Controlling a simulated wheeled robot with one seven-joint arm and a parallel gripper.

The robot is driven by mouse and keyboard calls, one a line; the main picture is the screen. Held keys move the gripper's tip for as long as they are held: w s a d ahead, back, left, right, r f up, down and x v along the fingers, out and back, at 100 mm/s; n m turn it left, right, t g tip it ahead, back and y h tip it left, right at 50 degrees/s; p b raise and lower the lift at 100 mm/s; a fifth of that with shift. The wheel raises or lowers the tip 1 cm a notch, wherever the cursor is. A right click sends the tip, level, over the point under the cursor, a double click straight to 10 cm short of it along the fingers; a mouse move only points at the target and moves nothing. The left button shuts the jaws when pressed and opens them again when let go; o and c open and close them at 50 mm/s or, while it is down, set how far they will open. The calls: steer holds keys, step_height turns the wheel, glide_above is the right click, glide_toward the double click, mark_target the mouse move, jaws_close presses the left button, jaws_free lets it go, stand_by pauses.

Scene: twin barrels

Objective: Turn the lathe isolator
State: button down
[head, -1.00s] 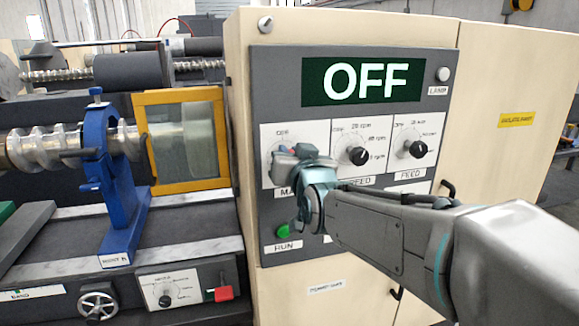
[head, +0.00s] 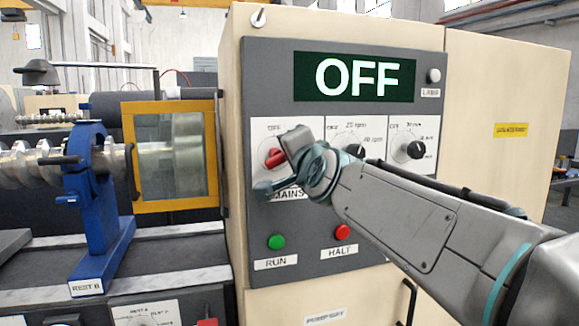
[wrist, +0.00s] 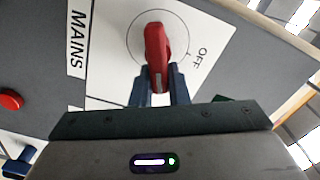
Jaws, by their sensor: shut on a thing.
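The lathe isolator is a red rotary handle (head: 274,158) on the white MAINS plate (head: 262,135) of the grey control panel. In the wrist view the red handle (wrist: 156,55) stands between the two dark blue fingers of my gripper (wrist: 158,88), which is shut on its near end. The OFF mark (wrist: 201,56) is to the right of the handle there. In the head view my gripper (head: 280,165) covers part of the handle and plate. The display (head: 355,77) above reads OFF.
The speed knob (head: 354,150) and feed knob (head: 412,150) sit to the right of the isolator. The green RUN button (head: 276,241) and red HALT button (head: 342,232) are below. A blue steady rest (head: 98,200) and yellow-framed guard (head: 172,206) stand to the left.

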steer(key=m, duration=0.2)
steer(key=f+m+b, duration=0.1)
steer(key=m, duration=0.1)
steer(key=shift+m+b, duration=0.3)
steer(key=shift+m, duration=0.1)
stand_by(0.5)
steer(key=c, duration=1.4)
jaws_free()
steer(key=shift+d, duration=0.1)
